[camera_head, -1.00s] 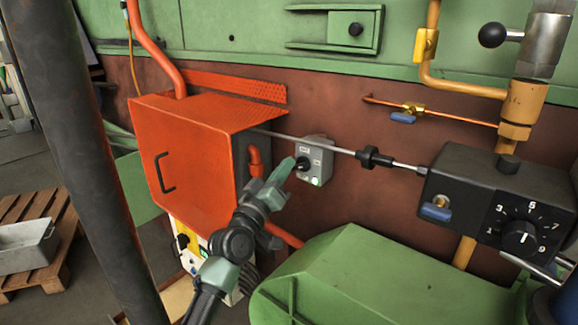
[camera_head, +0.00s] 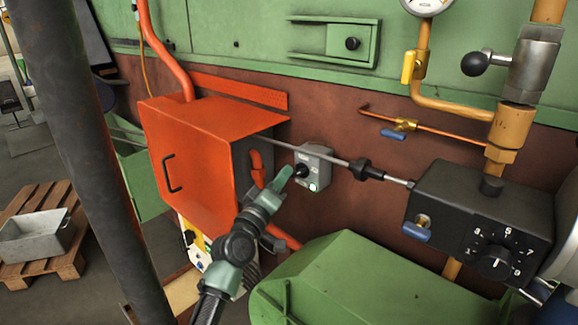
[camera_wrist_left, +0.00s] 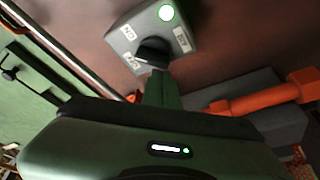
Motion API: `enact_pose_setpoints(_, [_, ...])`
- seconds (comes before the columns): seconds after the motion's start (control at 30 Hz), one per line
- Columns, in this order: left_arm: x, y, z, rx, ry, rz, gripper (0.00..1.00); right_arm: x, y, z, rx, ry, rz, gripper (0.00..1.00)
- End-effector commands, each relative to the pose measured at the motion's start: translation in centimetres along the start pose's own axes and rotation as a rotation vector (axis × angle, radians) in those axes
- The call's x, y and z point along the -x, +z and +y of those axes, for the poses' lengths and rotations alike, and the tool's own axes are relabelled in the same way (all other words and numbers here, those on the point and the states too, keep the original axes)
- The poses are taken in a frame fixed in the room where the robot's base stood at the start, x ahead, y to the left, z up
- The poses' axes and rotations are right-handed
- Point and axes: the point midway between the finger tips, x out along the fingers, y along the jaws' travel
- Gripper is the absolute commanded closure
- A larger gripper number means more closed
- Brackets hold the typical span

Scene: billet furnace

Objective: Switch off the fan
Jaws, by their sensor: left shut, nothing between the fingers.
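A small grey switch box (camera_head: 316,167) with a black rotary knob (camera_head: 302,171) is mounted on the reddish-brown wall. In the left wrist view the switch box (camera_wrist_left: 183,27) has white labels, a lit white-green lamp (camera_wrist_left: 166,12) and its black knob (camera_wrist_left: 153,52). My left gripper (camera_head: 283,176) is shut with nothing held. Its fingertips are at the knob; in the left wrist view the fingertips (camera_wrist_left: 161,78) are just below it. I cannot tell whether they touch. My right gripper is not in view.
An orange box with a handle (camera_head: 190,160) is left of the switch. A green housing (camera_head: 350,280) is below right. A black control box with a numbered dial (camera_head: 480,225) is at right. A thin rod (camera_head: 335,160) crosses above the switch. A dark post (camera_head: 85,150) stands at left.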

Motion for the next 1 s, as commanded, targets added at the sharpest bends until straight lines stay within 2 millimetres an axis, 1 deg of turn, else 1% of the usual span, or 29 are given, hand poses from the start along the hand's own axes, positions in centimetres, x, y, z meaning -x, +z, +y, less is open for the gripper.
enact_pose_setpoints(0.03, [-0.1,0.0,0.5,0.043,-0.016,-0.008,1.00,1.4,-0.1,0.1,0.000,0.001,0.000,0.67])
enact_pose_setpoints(0.2, [0.0,0.4,0.2,0.192,-0.067,-0.007,1.00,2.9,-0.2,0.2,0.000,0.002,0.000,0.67])
enact_pose_setpoints(0.23, [0.1,0.4,-0.1,0.183,-0.067,-0.009,1.00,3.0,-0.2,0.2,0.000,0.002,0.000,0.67])
enact_pose_setpoints(0.5, [0.3,1.0,-0.5,0.178,-0.063,-0.006,1.00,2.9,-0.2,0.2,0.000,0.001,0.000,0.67])
enact_pose_setpoints(1.0, [0.4,1.5,-0.6,0.177,-0.063,-0.008,1.00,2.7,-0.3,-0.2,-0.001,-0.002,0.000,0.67])
